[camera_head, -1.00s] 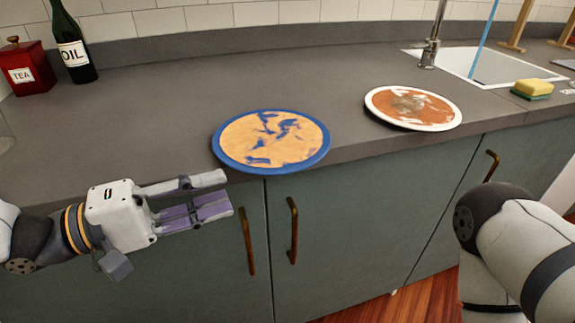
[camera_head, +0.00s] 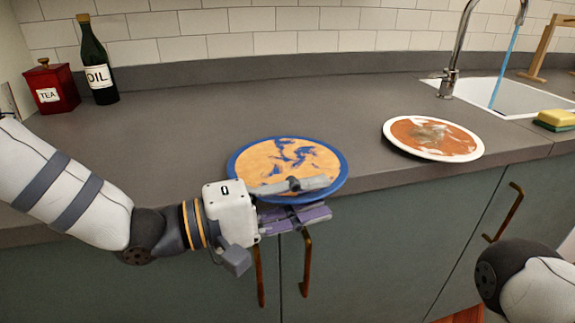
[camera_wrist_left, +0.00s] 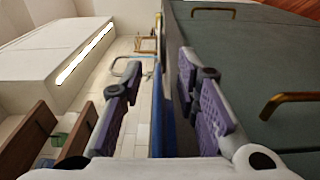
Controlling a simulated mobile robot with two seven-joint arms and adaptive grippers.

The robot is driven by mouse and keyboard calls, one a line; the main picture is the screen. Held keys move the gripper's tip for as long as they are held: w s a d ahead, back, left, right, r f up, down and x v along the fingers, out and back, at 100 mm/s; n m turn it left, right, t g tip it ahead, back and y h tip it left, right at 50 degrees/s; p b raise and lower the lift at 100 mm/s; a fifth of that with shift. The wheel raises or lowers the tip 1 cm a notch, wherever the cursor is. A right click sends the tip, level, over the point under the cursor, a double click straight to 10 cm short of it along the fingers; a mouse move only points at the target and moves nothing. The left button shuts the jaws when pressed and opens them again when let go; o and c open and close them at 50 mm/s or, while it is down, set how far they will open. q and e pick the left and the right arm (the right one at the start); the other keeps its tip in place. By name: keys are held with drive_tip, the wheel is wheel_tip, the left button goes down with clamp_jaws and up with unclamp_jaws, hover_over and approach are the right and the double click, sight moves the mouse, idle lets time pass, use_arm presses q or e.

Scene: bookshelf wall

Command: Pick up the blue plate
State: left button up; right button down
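The blue plate (camera_head: 262,157), blue-rimmed with an orange smeared food stain, lies on the counter with its near rim at the front edge. My left gripper (camera_head: 330,198) is at that near rim, with one finger above it and the other lower, in front of the counter. In the left wrist view the plate shows as a thin blue strip (camera_wrist_left: 162,120) between the spread fingers (camera_wrist_left: 160,80). The gripper is open, and a gap shows between the upper finger and the plate. The fingers hide part of the near rim. My right gripper is out of view.
A white plate with brown-orange stains (camera_head: 432,138) lies to the right. The sink (camera_head: 515,98) with running water and a sponge (camera_head: 556,120) are further right. An oil bottle (camera_head: 97,65) and red tea box (camera_head: 50,88) stand back left. Cabinet handles (camera_head: 307,262) project below.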

use_arm(q)
clamp_jaws()
drive_tip(key=shift+r, duration=0.15)
